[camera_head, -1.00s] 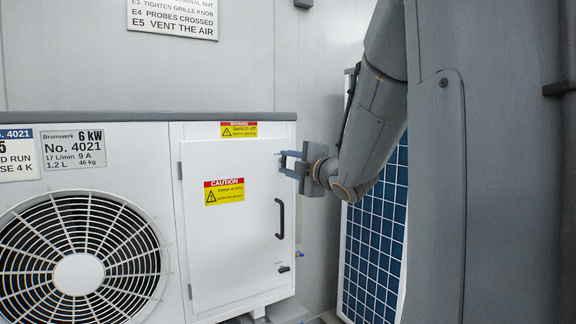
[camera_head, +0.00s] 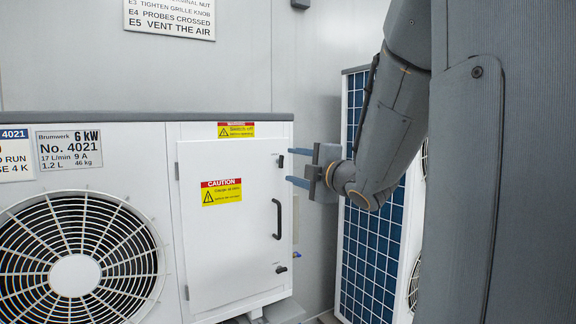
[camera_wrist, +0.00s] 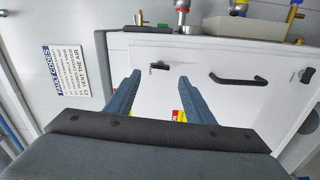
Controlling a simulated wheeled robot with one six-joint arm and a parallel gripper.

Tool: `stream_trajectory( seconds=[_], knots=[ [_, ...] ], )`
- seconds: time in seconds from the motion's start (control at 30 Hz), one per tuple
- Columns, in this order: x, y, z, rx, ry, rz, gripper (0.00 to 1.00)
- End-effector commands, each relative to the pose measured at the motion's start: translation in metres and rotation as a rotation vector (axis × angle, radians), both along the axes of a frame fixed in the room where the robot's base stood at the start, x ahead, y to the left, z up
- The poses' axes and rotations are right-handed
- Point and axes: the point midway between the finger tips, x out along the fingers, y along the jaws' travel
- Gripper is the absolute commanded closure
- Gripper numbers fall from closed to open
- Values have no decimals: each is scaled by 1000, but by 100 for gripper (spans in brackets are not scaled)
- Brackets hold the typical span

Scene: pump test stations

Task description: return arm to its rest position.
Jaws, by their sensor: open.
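My gripper (camera_head: 299,167) is at the right of the head view, beside the right edge of the white pump unit's door (camera_head: 225,240). Its two blue fingers point left and are apart, with nothing between them. In the wrist view my gripper (camera_wrist: 160,82) shows both fingers spread, with the white door panel (camera_wrist: 225,100) beyond them. My arm reaches down from the upper right, bent at the elbow, and is not folded away.
The pump unit has a fan grille (camera_head: 75,275) and a black door handle (camera_head: 278,219). A blue grid panel (camera_head: 372,245) stands close behind my arm. In the wrist view, fittings (camera_wrist: 183,15) and a fault codes sign (camera_wrist: 66,70) show.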

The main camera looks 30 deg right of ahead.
Motion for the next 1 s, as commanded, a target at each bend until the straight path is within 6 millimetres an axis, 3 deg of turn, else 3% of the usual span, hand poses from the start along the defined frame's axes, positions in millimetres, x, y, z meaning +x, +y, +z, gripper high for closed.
stream_trajectory(
  seconds=[0.23, 0.8, 0.93, 1.0],
  knots=[
    [-22, -1, 0, 0, 0, -1, 52],
    [-22, 0, -2, 9, 7, -4, 52],
    [-17, 2, -18, 103, 73, -53, 52],
    [-14, 5, -38, 210, 151, -111, 52]
  ],
)
